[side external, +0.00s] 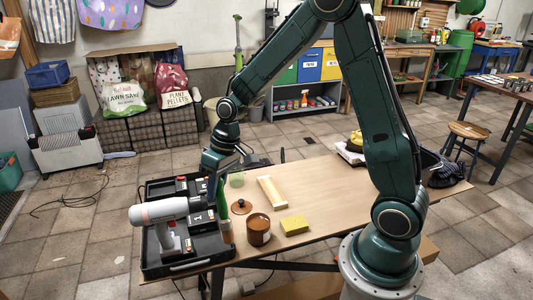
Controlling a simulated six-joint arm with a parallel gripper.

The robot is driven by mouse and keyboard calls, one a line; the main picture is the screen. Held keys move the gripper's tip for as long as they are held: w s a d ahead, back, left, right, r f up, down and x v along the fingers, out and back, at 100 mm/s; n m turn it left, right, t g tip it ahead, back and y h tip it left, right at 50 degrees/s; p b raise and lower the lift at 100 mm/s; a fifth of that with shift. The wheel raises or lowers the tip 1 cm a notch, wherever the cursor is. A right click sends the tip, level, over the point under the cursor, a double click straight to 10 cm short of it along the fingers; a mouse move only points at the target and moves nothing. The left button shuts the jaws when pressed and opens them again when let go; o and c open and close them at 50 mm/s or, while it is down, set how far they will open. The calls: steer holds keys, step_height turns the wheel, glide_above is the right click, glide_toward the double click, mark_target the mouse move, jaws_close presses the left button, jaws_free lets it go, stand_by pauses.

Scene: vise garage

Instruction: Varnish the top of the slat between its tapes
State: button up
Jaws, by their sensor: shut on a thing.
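The pale wooden slat (272,192) lies on the workbench (325,190), with lighter bands, likely the tapes, near its ends. An open amber jar of dark varnish (258,230) stands nearer the camera, with its brown lid (241,206) lying beside it. My gripper (221,172) is over the right edge of the black tray, left of the slat and apart from it. It is shut on a slim green-handled tool (221,194), likely the brush, which points down. Its lower end is hard to make out against the tray, and the fingertips are partly hidden.
A yellow sponge (294,225) lies right of the jar. A pale green cup (236,179) stands behind the lid.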

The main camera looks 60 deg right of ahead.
step_height(320, 180, up, 9)
steer(key=shift+f, duration=0.2)
steer(key=s+d+t+h, duration=0.1)
steer(key=s+d, duration=0.2)
steer(key=d, duration=1)
steer(key=s+d+t+h, duration=0.1)
steer(key=s+d, duration=0.1)
steer(key=d, duration=1.2)
steer(key=shift+n+t, duration=0.3)
steer(key=shift+t, duration=0.1)
steer(key=shift+s+d+f, duration=0.1)
steer(key=shift+s+f, duration=0.05)
steer(key=shift+f, duration=1.25)
steer(key=shift+s+f, duration=0.15)
steer(key=shift+f, duration=1.3)
steer(key=shift+f, duration=2.4)
